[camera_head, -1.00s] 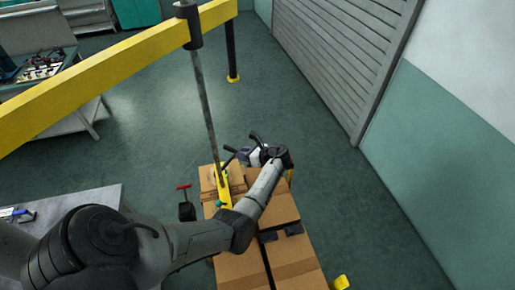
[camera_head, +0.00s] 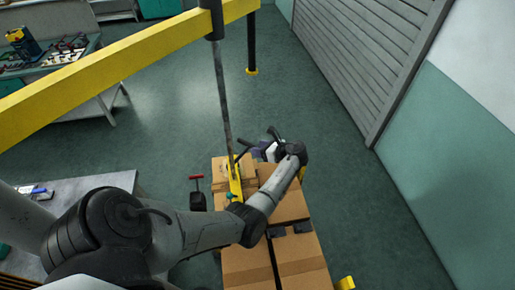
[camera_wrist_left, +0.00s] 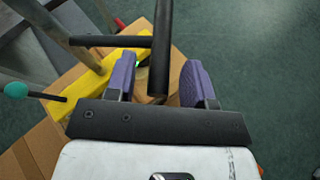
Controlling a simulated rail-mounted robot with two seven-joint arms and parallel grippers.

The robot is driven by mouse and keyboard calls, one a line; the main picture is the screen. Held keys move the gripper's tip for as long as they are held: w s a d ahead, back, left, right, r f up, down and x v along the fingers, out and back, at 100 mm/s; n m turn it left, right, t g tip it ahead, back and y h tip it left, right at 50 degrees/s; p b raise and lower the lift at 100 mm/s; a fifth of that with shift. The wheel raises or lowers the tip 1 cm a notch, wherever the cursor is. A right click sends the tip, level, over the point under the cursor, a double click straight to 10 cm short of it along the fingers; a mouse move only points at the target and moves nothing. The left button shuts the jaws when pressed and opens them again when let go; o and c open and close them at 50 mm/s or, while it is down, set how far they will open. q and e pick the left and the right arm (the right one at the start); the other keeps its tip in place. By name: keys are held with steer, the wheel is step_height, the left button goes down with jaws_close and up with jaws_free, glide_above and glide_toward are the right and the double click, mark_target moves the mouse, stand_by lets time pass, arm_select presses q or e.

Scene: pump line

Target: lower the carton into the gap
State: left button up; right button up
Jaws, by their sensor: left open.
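Brown cartons stand in a block at the lower centre of the head view. One carton (camera_head: 219,172) sits at the block's far left, under the yellow bar (camera_head: 235,185) of a hanging lifter tube (camera_head: 223,95); I cannot tell whether it is lifted or resting. The gap is not clearly visible, as my arm covers part of the block. My left gripper (camera_head: 262,152) is above the far end. In the left wrist view its purple fingers (camera_wrist_left: 160,75) are open, with a black handle bar (camera_wrist_left: 162,40) between them and space on both sides. My right gripper is not in view.
A yellow overhead beam (camera_head: 130,70) crosses the upper left to a black post (camera_head: 252,40). A grey table (camera_head: 95,188) stands at left, a tool bench (camera_head: 60,60) behind. A red-handled black item (camera_head: 197,195) is left of the cartons. Open floor lies beyond and right, to the shutter (camera_head: 365,50).

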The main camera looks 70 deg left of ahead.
arm_select(q)
steer(key=v, duration=1.2)
steer(key=shift+d+b, duration=0.15)
steer(key=shift+b, duration=0.3)
steer(key=shift+w, duration=0.15)
